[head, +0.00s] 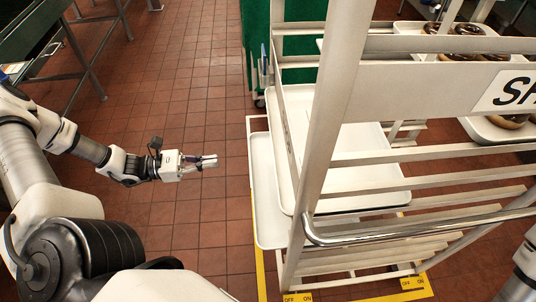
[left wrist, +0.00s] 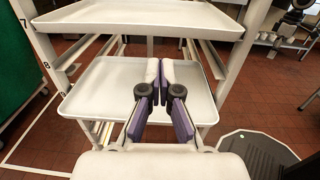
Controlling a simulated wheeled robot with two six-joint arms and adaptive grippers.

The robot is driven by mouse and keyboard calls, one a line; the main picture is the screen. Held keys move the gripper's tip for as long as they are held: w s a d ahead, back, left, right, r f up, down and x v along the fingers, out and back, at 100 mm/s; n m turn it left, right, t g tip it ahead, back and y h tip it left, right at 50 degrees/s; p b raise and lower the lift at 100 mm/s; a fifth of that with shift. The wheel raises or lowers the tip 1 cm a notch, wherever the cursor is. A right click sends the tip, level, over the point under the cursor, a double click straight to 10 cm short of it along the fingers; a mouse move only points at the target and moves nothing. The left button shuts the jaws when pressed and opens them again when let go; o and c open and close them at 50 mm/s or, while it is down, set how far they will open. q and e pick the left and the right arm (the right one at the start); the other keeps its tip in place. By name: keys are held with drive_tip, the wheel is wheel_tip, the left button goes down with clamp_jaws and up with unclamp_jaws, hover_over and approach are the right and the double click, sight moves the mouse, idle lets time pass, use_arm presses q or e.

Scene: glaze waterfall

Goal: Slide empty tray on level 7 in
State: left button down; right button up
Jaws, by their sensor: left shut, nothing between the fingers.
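Two empty white trays rest in the rack (head: 345,110). The upper tray (head: 360,150) also shows at the top of the left wrist view (left wrist: 140,14), close to the post's 7 mark. My right gripper is out of view.
Trays of chocolate-glazed doughnuts (head: 465,40) stand behind and right of the rack. A green cart (head: 300,35) is behind it. Yellow floor tape (head: 260,275) runs by the rack's foot. Open tiled floor (head: 190,220) surrounds my left gripper.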

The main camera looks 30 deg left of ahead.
use_arm(q)
drive_tip(key=b, duration=0.4)
approach(274, 154)
drive_tip(key=x, duration=0.7)
drive_tip(key=shift+f, duration=0.2)
drive_tip(key=shift+a, duration=0.1)
drive_tip(key=b+x, duration=0.2)
drive_tip(key=b, duration=0.1)
drive_tip(key=b+x, duration=0.1)
drive_tip(key=shift+f, duration=0.25)
drive_tip(key=shift+w+d+r, duration=0.1)
drive_tip(key=shift+d+r, duration=0.05)
drive_tip(key=shift+d, duration=0.1)
drive_tip(key=shift+r, duration=0.1)
drive_tip(key=shift+a, duration=0.1)
